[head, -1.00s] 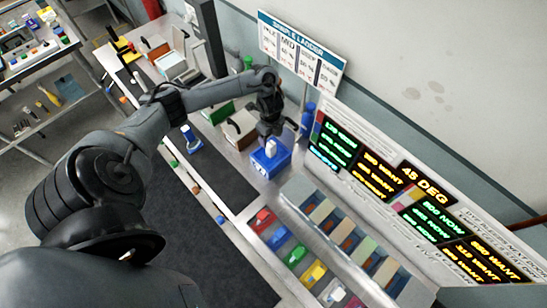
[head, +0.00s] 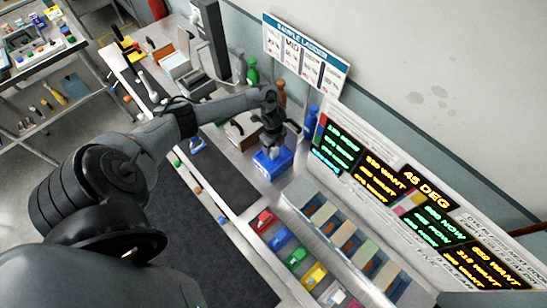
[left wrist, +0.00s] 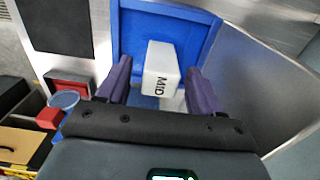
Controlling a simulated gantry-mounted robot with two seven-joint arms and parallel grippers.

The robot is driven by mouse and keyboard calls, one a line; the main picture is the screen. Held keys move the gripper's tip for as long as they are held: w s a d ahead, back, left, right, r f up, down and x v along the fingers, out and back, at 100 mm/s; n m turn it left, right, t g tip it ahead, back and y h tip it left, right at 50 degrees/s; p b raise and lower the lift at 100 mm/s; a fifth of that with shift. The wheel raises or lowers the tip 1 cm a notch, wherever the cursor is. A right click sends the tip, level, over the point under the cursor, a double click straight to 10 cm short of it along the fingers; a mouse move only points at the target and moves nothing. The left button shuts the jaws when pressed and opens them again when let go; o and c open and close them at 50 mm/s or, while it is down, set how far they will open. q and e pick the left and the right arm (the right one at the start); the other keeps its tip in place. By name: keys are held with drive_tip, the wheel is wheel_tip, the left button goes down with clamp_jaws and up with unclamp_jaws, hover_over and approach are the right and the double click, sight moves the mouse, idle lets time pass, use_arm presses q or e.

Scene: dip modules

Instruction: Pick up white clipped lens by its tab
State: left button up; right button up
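My left gripper (head: 272,140) is above the blue box (head: 272,166) near the back of the bench. In the left wrist view its two purple fingers (left wrist: 159,80) are apart. A white block marked MID (left wrist: 162,68) stands in the blue box (left wrist: 132,37) and shows between and beyond them; contact cannot be told. My right gripper is not in view.
Red (head: 264,220) and yellow (head: 314,274) pieces sit in the row of compartments, beside a slotted rack (head: 325,214). Lit panels (head: 430,222) stand along the back. A dark mat (head: 215,175) lies left of the blue box.

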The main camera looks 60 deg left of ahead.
use_arm(q)
clamp_jaws()
drive_tip(key=shift+r, duration=0.1)
